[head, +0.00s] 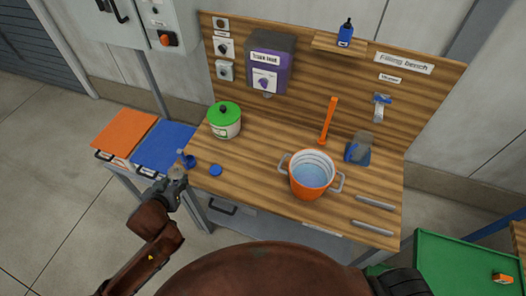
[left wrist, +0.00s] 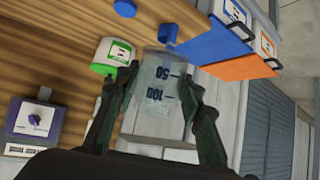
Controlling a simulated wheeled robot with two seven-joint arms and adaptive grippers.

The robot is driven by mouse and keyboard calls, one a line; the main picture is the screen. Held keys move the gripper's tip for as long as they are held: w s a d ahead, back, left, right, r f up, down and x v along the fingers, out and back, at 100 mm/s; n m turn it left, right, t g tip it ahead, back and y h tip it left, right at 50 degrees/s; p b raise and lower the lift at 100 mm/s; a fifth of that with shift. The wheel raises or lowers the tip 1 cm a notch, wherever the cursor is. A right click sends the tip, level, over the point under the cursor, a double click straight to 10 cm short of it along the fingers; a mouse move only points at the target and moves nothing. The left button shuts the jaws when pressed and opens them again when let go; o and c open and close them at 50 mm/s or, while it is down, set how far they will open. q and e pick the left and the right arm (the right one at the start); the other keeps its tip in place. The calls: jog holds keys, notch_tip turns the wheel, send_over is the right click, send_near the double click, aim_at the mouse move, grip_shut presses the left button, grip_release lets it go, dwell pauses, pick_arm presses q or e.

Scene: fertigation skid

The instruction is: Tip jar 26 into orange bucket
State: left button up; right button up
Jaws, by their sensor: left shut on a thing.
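My left gripper (head: 178,174) is at the bench's front left corner, shut on a clear jar. In the left wrist view the jar (left wrist: 158,96) sits between both fingers of the gripper (left wrist: 160,110). Marks 50 and 100 show on it, upside down in that picture. No number 26 is readable, and I cannot tell how full the jar is. The orange bucket (head: 312,189) stands upright on the bench, right of the gripper and well apart from it. It has grey side handles and pale blue liquid inside. My right gripper is not in view.
A blue cap (head: 215,170) and a small blue object (head: 188,160) lie near the jar. A green-lidded pot (head: 224,120) stands behind. Right of the bucket are a translucent container (head: 360,148) and two grey bars (head: 375,203). An orange upright tool (head: 329,120) stands behind the bucket.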

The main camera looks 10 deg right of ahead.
pick_arm(q)
jog(key=d+r+m+g+h+p, duration=0.3)
jog(key=d+m+h+p, duration=0.1)
jog(key=d, duration=0.6)
jog(key=s+d+r+m+g+h+p, duration=0.1)
jog(key=d+r+m+g+h+p, duration=0.2)
jog(key=d+m, duration=0.3)
jog(key=s+d+r+m+g+h+p, duration=0.1)
jog(key=d+r+m+g+h+p, duration=0.2)
jog(key=d, duration=1.3)
jog(key=m+g+h+p, duration=0.1)
jog(key=m+p, duration=0.2)
jog(key=shift+h, duration=0.4)
jog(key=shift+s, duration=0.1)
